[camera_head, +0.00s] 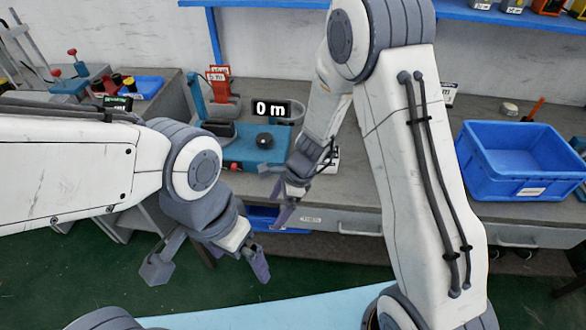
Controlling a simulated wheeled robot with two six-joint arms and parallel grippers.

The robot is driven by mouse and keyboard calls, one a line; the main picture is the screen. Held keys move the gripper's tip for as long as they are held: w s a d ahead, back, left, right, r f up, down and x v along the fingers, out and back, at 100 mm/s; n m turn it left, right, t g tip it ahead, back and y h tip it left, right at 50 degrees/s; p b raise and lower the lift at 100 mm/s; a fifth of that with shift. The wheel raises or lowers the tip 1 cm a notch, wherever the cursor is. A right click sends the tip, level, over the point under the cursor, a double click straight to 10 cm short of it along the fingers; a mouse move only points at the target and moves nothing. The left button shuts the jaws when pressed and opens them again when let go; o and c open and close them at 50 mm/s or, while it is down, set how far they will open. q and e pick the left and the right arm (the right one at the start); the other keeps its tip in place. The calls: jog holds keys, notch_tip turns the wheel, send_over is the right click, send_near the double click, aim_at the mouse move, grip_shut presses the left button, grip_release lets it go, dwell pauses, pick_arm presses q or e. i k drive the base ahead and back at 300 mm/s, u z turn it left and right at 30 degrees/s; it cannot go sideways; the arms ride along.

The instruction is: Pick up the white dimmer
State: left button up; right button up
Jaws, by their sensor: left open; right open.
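A small white item (331,161) sits on the bench behind my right wrist. It is partly hidden, and I cannot tell whether it is the white dimmer. My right gripper (284,212) is open and hangs by the bench's front edge, pointing down. It is left of and nearer than the white item, with nothing visible between its fingers. My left gripper (259,264) is open and empty, lower and in front of the bench, above the green floor.
A teal fixture (250,146) with a black knob stands on the grey bench (405,185). A blue crate (520,186) is at the right, with a small pale round item (509,108) behind it. A blue shelf (510,17) runs above. My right upper arm hides mid-bench.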

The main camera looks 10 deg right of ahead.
aim_at(332, 168)
jog(key=u, duration=0.3)
jog(key=k, duration=0.35)
jog(key=u, duration=0.1)
jog(key=i, duration=0.25)
jog(key=z, duration=0.8)
jog(key=i, duration=1)
jog(key=z, duration=0.1)
